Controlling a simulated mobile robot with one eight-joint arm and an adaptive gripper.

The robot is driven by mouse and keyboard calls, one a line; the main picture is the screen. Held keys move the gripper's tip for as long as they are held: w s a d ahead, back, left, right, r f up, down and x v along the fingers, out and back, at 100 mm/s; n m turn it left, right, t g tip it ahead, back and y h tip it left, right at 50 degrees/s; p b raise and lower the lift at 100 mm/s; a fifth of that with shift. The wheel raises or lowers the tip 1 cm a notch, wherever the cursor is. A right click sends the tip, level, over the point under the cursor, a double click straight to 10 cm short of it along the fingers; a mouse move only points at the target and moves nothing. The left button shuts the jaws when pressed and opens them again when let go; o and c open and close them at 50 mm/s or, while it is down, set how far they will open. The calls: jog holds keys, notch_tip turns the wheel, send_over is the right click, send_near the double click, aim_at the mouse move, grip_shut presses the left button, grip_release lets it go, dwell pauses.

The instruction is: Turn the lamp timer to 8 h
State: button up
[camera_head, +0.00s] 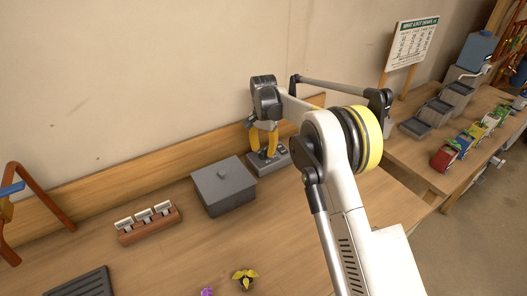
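A low grey device (283,159) stands on the wooden bench near the back wall, under my gripper. It may be the lamp timer. Its dial and any hour marks are hidden or too small to read. My gripper (263,155) points down over this device, with its yellow fingers reaching to the device's top. The fingers look somewhat apart. I cannot tell whether they touch or hold a knob. No lamp can be made out.
A grey lidded box (222,188) stands close left of the device. A wooden block with white tags (148,224), a dark ridged tray (82,285) and a yellow flower-like item (245,276) lie leftward and in front. A sign (411,43) stands on the right bench.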

aim_at(264, 151)
notch_tip(264, 151, up, 11)
jog(key=shift+r, duration=0.15)
jog(key=shift+d, duration=0.1)
